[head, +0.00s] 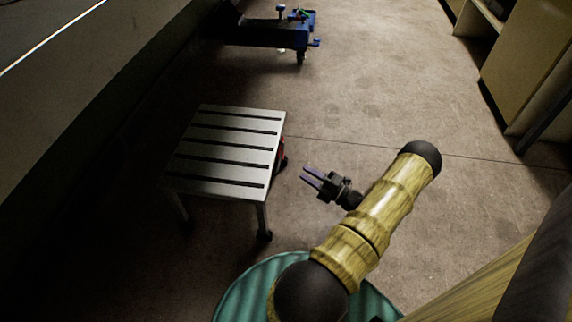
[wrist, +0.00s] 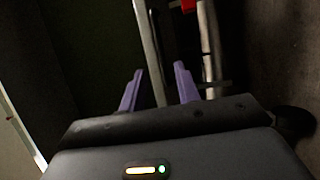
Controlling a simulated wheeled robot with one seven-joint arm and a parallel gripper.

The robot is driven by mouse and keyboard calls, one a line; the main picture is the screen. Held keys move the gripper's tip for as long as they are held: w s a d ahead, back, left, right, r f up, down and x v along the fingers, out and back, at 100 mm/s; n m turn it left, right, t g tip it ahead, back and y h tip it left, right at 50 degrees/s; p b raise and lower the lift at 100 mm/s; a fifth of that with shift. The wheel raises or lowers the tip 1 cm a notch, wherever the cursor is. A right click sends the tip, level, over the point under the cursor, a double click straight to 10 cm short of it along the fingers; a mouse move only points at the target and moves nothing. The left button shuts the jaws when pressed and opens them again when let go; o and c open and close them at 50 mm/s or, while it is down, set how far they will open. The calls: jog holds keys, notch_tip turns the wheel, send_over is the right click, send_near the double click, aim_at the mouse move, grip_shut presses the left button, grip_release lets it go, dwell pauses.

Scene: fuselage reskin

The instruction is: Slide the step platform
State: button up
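The step platform (head: 215,172) is a pale metal stand with a slatted top and legs, upright on the floor left of centre in the head view. Something red shows at its right side. My gripper (head: 304,174) is to the right of the platform, its purple fingers pointing towards it, with floor visible between them. In the wrist view my gripper (wrist: 160,70) is open, its two fingers apart. A pale metal bar of the platform (wrist: 150,40) shows beyond and between the fingers; contact is not visible. The platform's far lower parts are hidden or dark.
A dark wall-like panel (head: 75,85) runs along the left. A blue wheeled cart (head: 268,33) stands at the back. Wooden shelving (head: 525,65) is at the right. The floor (head: 380,95) between cart and shelving is clear.

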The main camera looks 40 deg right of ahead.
jog(key=b+x, duration=0.4)
jog(key=x, duration=0.5)
jog(key=shift+f, duration=0.1)
jog(key=shift+c, duration=0.4)
jog(key=shift+w, duration=0.1)
grip_shut()
